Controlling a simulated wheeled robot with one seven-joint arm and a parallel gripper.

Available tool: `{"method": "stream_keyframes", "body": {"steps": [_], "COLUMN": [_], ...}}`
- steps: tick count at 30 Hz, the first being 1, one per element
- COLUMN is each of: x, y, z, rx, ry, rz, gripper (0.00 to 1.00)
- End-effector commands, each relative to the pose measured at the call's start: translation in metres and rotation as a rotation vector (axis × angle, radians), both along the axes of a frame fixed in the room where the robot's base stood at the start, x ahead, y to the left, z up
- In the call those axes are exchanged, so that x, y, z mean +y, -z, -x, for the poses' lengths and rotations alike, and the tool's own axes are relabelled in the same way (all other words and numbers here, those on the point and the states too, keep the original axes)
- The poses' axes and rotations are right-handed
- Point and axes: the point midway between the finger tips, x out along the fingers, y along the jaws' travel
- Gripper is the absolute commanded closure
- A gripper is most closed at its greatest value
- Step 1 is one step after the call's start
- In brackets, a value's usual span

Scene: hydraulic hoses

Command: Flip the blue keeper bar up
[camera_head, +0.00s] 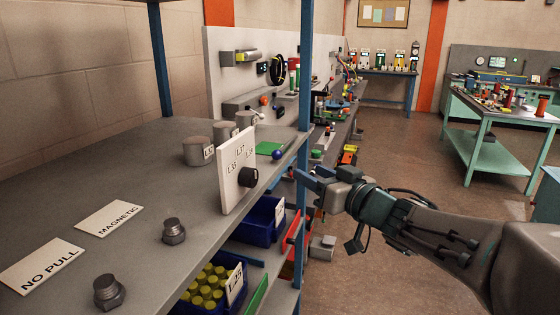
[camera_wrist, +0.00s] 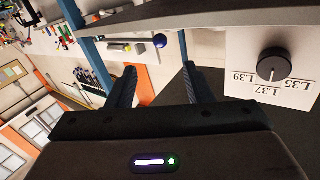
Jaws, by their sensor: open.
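I cannot clearly pick out the blue keeper bar in either view. A small blue ball (camera_head: 277,154) sits by a green plate (camera_head: 269,148) near the shelf's right edge. A blue ball (camera_wrist: 160,40) also shows beyond my fingers in the wrist view, and no bar can be made out on it. My gripper (camera_head: 308,177) is beside the blue shelf post in the head view. In the wrist view my gripper (camera_wrist: 159,69) has its two dark fingers apart, with nothing between them.
A white panel (camera_head: 237,169) with a black knob (camera_head: 248,177) stands on the grey shelf (camera_head: 140,165). The blue post (camera_head: 305,65) rises close to my gripper. Blue bins (camera_head: 262,222) sit below the shelf. Open floor (camera_head: 400,135) lies to the right.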

Motion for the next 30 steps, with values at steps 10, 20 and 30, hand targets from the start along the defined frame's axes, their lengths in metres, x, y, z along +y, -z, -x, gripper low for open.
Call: {"method": "stream_keyframes", "body": {"steps": [10, 20, 30], "x": [0.040, 0.058, 0.059], "y": [0.000, 0.000, 0.000], "z": [-0.060, -0.086, -0.088], "rx": [0.002, -0.001, -0.001], "ry": [0.000, 0.002, 0.002], "rz": [0.001, 0.000, 0.000], "gripper": [0.53, 0.53, 0.65]}}
